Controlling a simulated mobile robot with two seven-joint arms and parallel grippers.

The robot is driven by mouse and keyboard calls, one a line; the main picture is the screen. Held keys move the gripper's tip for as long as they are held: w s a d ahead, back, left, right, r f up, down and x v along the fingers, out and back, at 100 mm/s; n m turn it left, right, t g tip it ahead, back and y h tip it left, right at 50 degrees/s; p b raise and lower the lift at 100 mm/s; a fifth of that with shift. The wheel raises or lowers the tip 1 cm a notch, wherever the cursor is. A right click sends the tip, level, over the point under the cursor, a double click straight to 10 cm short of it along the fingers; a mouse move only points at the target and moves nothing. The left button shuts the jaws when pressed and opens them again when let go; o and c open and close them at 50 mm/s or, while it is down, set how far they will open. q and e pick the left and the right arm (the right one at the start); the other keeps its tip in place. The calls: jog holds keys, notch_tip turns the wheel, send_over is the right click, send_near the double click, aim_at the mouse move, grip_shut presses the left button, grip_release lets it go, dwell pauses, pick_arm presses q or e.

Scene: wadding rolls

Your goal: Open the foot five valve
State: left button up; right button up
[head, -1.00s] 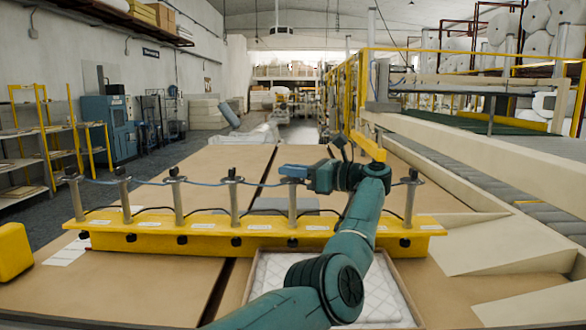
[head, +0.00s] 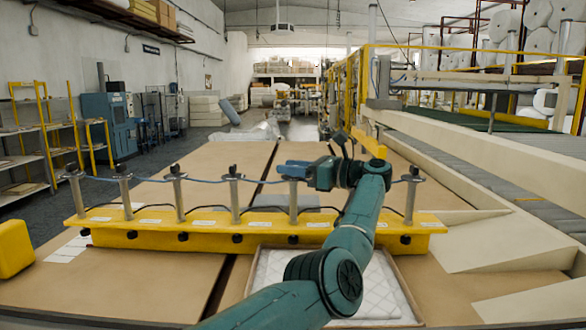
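A yellow beam (head: 265,232) with a row of upright grey metal valve posts and white labels stretches across the boards in front of me. Counting from the left, the fifth post (head: 293,205) stands near the middle. The blue fingers of my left gripper (head: 291,168) are at the top of this post and cover its handle. I cannot tell whether the fingers are closed on it. Other posts, such as the fourth (head: 235,203), show dark tops. My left forearm hides part of the beam to the right. My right gripper is out of view.
A shallow tray (head: 404,290) with white quilted material lies below the beam. A yellow block (head: 14,248) is at the left edge. A blue hose (head: 205,181) links the posts. A pale conveyor frame (head: 480,148) runs along the right.

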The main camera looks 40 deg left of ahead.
pick_arm(q)
notch_tip(320, 180, up, 10)
jog(key=shift+f+p, duration=0.1)
jog(key=shift+p, duration=0.75)
jog(key=shift+o, duration=0.3)
